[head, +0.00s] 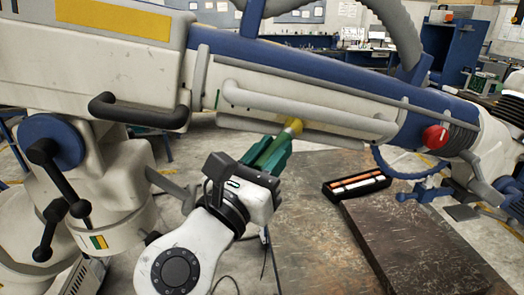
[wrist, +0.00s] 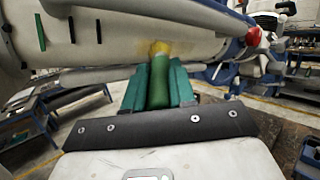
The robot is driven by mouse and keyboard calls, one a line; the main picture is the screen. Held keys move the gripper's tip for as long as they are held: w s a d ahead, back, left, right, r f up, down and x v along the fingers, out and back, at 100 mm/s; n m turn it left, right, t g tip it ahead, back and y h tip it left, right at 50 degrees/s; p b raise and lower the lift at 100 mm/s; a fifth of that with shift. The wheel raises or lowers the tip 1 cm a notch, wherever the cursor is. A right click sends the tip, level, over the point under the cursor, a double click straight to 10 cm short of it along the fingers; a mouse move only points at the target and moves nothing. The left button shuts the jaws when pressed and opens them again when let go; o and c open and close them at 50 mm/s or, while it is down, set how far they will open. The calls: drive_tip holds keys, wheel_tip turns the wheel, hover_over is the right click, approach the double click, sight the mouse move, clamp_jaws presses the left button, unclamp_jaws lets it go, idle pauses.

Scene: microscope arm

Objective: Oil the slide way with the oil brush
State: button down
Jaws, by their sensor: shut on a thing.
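The oil brush (head: 293,126) has a green handle and yellow bristles. My gripper (head: 270,152) is shut on its handle, with the bristle end pointing up and away. In the wrist view the brush (wrist: 159,86) stands between the two green fingers of my gripper (wrist: 158,82). The slide way (head: 335,136) looks like the pale, yellowish strip along the lower side of the big white and blue microscope arm (head: 285,72). The bristles overlap this strip in both views and appear to touch it. The bristles hide the spot behind them.
A grey handrail (head: 300,108) runs just above the strip. A black handle (head: 135,112) and black knobs (head: 50,155) stick out at left.

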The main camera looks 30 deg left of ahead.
drive_tip(key=w+d+f, duration=0.2)
drive_tip(key=w+d, duration=0.2)
drive_tip(key=d, duration=0.3)
drive_tip(key=shift+w, duration=0.35)
idle(0.5)
drive_tip(key=shift+f, duration=0.1)
drive_tip(key=s+d+f, duration=0.2)
drive_tip(key=s+f, duration=0.1)
drive_tip(key=s, duration=0.1)
drive_tip(key=shift+s+f, duration=0.15)
drive_tip(key=shift+s, duration=0.15)
idle(0.3)
drive_tip(key=shift+d+f, duration=0.1)
drive_tip(key=shift+s+d+f, duration=0.25)
drive_tip(key=shift+s+f, duration=0.15)
drive_tip(key=shift+s, duration=0.15)
drive_tip(key=shift+s+d+f, duration=0.2)
drive_tip(key=shift+s+f, duration=0.15)
drive_tip(key=shift+s, duration=0.2)
idle(0.7)
drive_tip(key=w+a+r, duration=0.2)
drive_tip(key=w+r, duration=0.2)
drive_tip(key=w, duration=0.2)
drive_tip(key=shift+a+r, duration=0.2)
drive_tip(key=shift+a, duration=0.15)
